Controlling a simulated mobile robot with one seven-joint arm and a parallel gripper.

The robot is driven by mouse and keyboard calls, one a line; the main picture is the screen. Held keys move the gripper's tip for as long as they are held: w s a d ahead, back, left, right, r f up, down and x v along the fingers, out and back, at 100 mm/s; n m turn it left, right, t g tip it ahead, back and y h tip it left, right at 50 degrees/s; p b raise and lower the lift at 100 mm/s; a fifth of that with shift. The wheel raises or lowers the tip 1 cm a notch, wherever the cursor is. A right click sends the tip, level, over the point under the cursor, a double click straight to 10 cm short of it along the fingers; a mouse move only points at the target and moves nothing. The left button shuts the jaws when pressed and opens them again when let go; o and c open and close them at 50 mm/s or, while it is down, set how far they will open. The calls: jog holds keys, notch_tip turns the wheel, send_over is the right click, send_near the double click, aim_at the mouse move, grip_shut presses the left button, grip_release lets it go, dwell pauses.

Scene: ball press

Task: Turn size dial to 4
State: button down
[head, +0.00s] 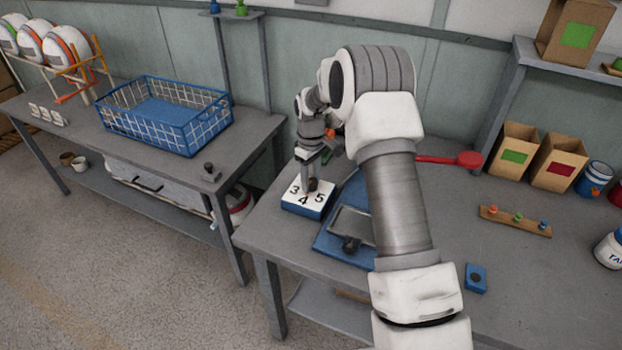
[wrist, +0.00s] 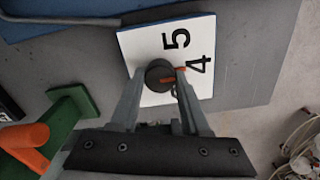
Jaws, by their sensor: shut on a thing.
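The size dial is a dark round knob (wrist: 158,72) on a white-topped blue box; the box's white face (wrist: 150,37) shows a 5 and a 4 in the wrist view. My gripper (wrist: 160,74) is shut on the knob, one finger on each side. A red-orange mark on the knob and a red tip beside the right finger point roughly toward the 4; the finger partly covers the pointer. The 3 is out of the wrist view.
A blue press frame (head: 330,240) with a dark knob sits just right of the box. A red-handled tool (head: 440,160) lies behind my arm. A green and orange object (wrist: 55,125) is left of my gripper.

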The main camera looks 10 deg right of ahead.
aim_at(311, 181)
jog(key=shift+c, duration=1.9)
grip_release()
notch_tip(311, 181, up, 18)
jog(key=p, duration=0.1)
jog(key=shift+f, duration=0.25)
